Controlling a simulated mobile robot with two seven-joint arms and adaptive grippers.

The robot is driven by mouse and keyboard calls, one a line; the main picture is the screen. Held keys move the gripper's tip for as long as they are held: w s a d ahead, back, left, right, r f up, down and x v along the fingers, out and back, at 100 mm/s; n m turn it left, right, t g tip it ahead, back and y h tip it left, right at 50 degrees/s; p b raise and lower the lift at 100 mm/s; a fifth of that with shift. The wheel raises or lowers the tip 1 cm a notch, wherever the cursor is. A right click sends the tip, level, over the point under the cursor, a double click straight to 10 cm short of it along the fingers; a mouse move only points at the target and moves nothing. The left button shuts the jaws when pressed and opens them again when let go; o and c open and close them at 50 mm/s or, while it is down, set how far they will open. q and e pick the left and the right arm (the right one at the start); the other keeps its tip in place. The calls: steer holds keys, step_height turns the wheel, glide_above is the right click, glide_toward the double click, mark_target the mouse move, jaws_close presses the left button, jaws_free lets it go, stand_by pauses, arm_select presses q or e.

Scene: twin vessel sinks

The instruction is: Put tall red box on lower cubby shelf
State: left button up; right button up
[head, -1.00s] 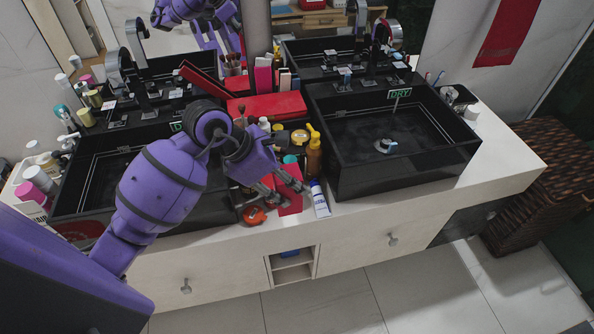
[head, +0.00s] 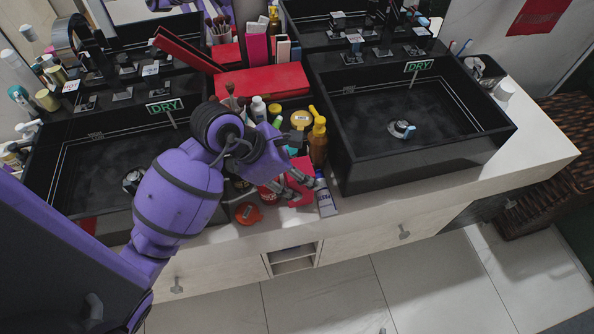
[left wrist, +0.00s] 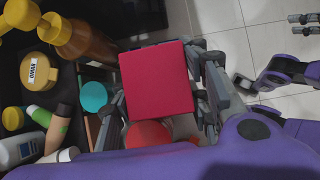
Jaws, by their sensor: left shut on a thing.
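The tall red box (head: 302,167) is upright among the bottles at the counter's front, between the two black sinks. Its red face (left wrist: 157,80) fills the middle of the left wrist view. My left gripper (head: 299,187) is shut on the box, with a finger on either side, and hides part of it. I cannot tell whether the box still touches the counter. The open cubby (head: 292,258) is in the cabinet front below, between two drawers, with a shelf dividing it. My right gripper (left wrist: 303,24) appears only at the right edge of the left wrist view, small and away from the box.
A white and blue tube (head: 326,198) and an orange-red round item (head: 248,213) lie close beside the gripper. An amber pump bottle (head: 318,138) stands just behind the box. A long red box (head: 262,92) lies farther back. The tiled floor before the cabinet is clear.

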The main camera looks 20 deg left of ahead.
arm_select(q)
step_height(320, 180, down, 2)
steer(key=shift+a+f, duration=0.1)
steer(key=shift+f, duration=0.1)
steer(key=shift+a+r, duration=0.2)
steer(key=shift+a, duration=0.05)
steer(key=shift+d+r, duration=0.1)
steer(key=shift+d, duration=0.15)
steer(key=o, duration=1)
steer(key=shift+f, duration=0.2)
steer(key=shift+o, duration=1)
arm_select(e)
steer(key=shift+w+a+f, duration=0.15)
steer(key=shift+a+f, duration=0.4)
